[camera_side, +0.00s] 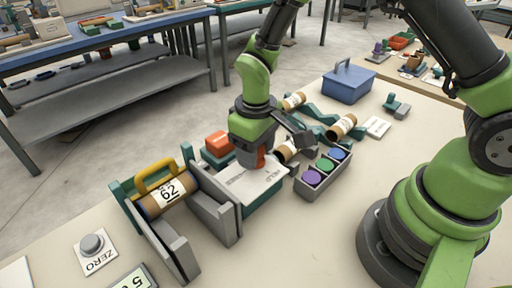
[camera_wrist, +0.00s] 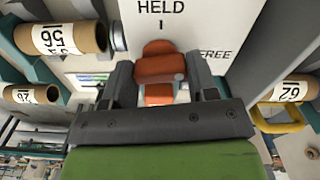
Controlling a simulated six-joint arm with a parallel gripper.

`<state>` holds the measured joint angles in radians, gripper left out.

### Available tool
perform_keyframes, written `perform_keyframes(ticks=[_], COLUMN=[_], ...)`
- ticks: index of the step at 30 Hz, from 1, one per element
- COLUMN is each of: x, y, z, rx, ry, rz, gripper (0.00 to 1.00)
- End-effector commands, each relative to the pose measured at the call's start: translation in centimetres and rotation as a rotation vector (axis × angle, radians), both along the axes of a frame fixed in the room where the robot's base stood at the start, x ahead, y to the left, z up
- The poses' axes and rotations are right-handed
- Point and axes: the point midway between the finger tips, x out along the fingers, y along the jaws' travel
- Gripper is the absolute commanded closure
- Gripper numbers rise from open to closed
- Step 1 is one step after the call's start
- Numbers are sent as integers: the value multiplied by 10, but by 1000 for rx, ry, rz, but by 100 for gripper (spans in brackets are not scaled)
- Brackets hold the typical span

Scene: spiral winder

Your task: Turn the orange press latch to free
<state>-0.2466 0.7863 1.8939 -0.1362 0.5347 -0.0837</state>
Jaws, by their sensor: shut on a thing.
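The orange press latch (camera_wrist: 160,64) stands between the two dark fingers of my gripper (camera_wrist: 160,78) in the wrist view, and both fingers close on its sides. Its upper end points towards the HELD mark on the white plate (camera_wrist: 205,22); the word FREE is to the right of it. In the side view my gripper (camera_side: 256,158) points down over the white plate (camera_side: 250,184), and only a small orange part of the latch (camera_side: 261,158) shows beside the fingers. The rest of it is hidden there.
A cardboard roll marked 62 (camera_side: 175,193) with a yellow handle (camera_side: 155,172) sits in a grey-green stand at the left. An orange block (camera_side: 218,143) is behind my gripper. A tray of coloured discs (camera_side: 310,188) and several rolls are at the right.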

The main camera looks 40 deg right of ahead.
Motion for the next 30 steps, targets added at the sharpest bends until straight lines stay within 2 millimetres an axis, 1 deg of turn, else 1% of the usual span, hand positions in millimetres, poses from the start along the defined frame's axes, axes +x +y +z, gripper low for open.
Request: perform_keyframes(ticks=[6,12,29,30], x=[0,0,1,1], y=[0,0,0,0], z=[1,1,1,1], rx=[0,1,1,1], ry=[-2,-2,-2,-2], rz=[-123,-187,-215,-215], gripper=[70,70,70,38])
